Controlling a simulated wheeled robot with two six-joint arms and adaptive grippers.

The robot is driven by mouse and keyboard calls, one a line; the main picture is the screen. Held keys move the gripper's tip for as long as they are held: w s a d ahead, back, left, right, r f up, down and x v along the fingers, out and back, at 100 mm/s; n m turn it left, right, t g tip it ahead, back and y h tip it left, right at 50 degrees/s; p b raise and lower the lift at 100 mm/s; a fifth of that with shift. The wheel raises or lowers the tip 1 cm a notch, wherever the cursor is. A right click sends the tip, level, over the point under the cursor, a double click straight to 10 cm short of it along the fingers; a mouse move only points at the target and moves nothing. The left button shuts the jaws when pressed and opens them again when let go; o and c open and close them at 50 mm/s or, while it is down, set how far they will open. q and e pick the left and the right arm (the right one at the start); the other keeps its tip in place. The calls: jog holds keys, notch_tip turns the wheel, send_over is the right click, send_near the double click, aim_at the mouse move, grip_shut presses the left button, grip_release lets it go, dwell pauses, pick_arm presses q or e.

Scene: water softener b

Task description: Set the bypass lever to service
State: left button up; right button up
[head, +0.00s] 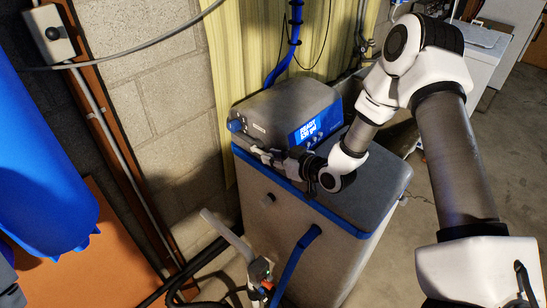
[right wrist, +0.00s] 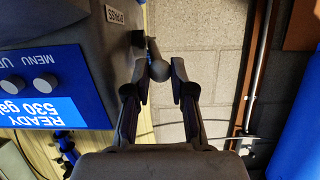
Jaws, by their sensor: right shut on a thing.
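The bypass lever shows in the right wrist view as a dark stem with a round ball knob (right wrist: 160,70), beside the softener head's side face and near a label reading BYPASS (right wrist: 115,15). My right gripper (right wrist: 157,76) has one finger on each side of the knob and is shut on it. In the head view my right gripper (head: 262,153) is at the front left edge of the grey softener head (head: 285,108), and its fingers largely hide the lever. My left gripper is not clearly in view.
The softener cabinet (head: 300,225) stands below the head, close to a block wall (head: 165,90). A blue hose (head: 290,50) rises behind it. A grey pipe (head: 225,235) and dark hoses (head: 205,262) are in front at left. Open concrete floor (head: 440,190) is at right.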

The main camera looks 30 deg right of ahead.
jog(key=shift+w+a+r+p, duration=0.1)
jog(key=shift+w+r+p, duration=0.15)
jog(key=shift+r, duration=0.3)
jog(key=shift+w+r+p, duration=0.15)
jog(key=shift+r+p, duration=0.05)
jog(key=shift+r, duration=0.3)
jog(key=shift+w, duration=0.1)
jog(key=shift+r, duration=0.1)
jog(key=shift+w+a+r, duration=0.1)
jog(key=shift+w+r, duration=0.15)
jog(key=shift+r, duration=0.2)
jog(key=shift+w+a+r+p, duration=0.2)
jog(key=shift+w+r+p, duration=0.15)
jog(key=shift+w+r, duration=0.1)
jog(key=shift+r, duration=0.1)
jog(key=shift+w+a+r, duration=0.15)
jog(key=shift+w+r, duration=0.15)
jog(key=shift+w, duration=0.1)
jog(key=shift+w+a+r, duration=0.15)
jog(key=shift+w+r, duration=0.15)
jog(key=shift+w, duration=0.15)
jog(key=shift+w+r, duration=0.1)
jog(key=shift+w, duration=0.05)
